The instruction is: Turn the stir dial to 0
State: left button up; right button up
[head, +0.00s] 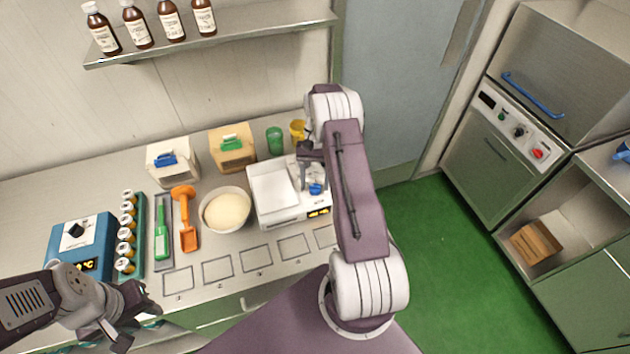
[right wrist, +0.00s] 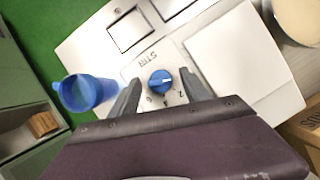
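The stir dial is a round blue knob (right wrist: 161,82) with a white pointer line, on the white appliance (head: 277,208). In the right wrist view the pointer is toward the right of the picture, near the 2; the 4 and 6 are printed below. The dial also shows small in the head view (head: 315,188). My right gripper (right wrist: 162,92) is open, its fingers on either side of the dial with gaps to it. My left gripper (head: 130,315) is open and empty near the counter's front edge at lower left, away from the appliance.
A blue device (head: 82,243) is at far left. Outlined squares on the front counter are empty.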

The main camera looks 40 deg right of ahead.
jog(key=shift+w+r, duration=0.1)
jog(key=b+v, duration=0.2)
jog(key=v, duration=0.6)
jog(key=shift+r, duration=0.4)
jog(key=shift+d, duration=0.15)
